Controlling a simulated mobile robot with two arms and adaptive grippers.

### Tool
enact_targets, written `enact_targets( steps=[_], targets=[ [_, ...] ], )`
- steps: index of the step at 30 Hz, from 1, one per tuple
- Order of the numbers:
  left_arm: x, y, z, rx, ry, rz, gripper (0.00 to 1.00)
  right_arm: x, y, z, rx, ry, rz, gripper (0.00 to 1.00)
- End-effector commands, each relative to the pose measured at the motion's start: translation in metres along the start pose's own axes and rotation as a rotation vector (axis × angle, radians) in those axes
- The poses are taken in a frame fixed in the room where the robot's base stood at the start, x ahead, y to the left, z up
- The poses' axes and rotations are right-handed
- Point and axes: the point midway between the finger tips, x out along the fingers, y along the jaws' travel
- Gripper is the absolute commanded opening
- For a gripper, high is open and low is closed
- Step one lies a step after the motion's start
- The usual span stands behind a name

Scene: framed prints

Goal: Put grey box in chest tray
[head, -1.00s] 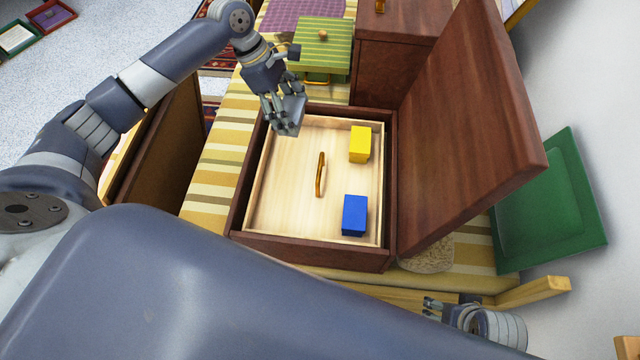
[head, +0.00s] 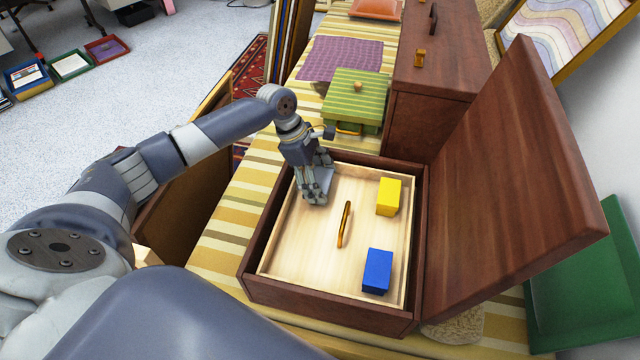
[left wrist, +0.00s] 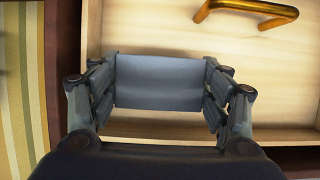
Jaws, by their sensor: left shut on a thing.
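My left gripper (head: 316,194) is over the far left part of the open chest's tray (head: 305,245). It is shut on the grey box (head: 321,181), which the fingers partly hide in the head view. In the left wrist view the grey box (left wrist: 160,82) sits between the two fingers, with the tray floor around it. I cannot tell whether the box touches the tray floor. The dark wooden chest (head: 330,310) has its lid (head: 515,200) raised on the right. My right gripper is not in view.
In the tray are a yellow box (head: 388,196), a blue box (head: 377,271) and a brass handle (head: 344,224) standing up from its floor. A green striped box (head: 357,97) and a dark cabinet (head: 435,120) stand behind the chest. The tray's near left part is clear.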

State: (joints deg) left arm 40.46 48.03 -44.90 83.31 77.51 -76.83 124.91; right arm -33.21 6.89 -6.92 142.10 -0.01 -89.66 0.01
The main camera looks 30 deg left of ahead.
Motion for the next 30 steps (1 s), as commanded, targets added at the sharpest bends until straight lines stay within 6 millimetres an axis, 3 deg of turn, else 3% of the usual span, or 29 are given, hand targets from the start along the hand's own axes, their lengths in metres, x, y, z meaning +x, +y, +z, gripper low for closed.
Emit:
enact_targets(
  steps=[11,12,14,15,28,30],
  targets=[
    [0.0049,0.0004,-0.0017,0.001,-0.001,0.001,0.44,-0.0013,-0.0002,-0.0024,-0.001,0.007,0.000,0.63],
    [0.0061,0.0004,-0.0024,0.001,-0.001,0.001,0.75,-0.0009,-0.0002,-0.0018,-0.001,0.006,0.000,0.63],
    [0.0064,0.0005,-0.0025,0.002,-0.001,0.002,0.89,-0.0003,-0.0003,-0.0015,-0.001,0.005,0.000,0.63],
    [0.0063,0.0005,-0.0026,0.001,-0.001,0.001,0.91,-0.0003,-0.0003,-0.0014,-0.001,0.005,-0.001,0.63],
    [0.0056,0.0008,-0.0025,0.001,0.000,0.003,0.91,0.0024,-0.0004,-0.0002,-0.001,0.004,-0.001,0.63],
    [-0.0029,0.0011,-0.0016,0.000,0.000,0.004,0.91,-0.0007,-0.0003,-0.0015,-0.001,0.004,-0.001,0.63]
  ],
)
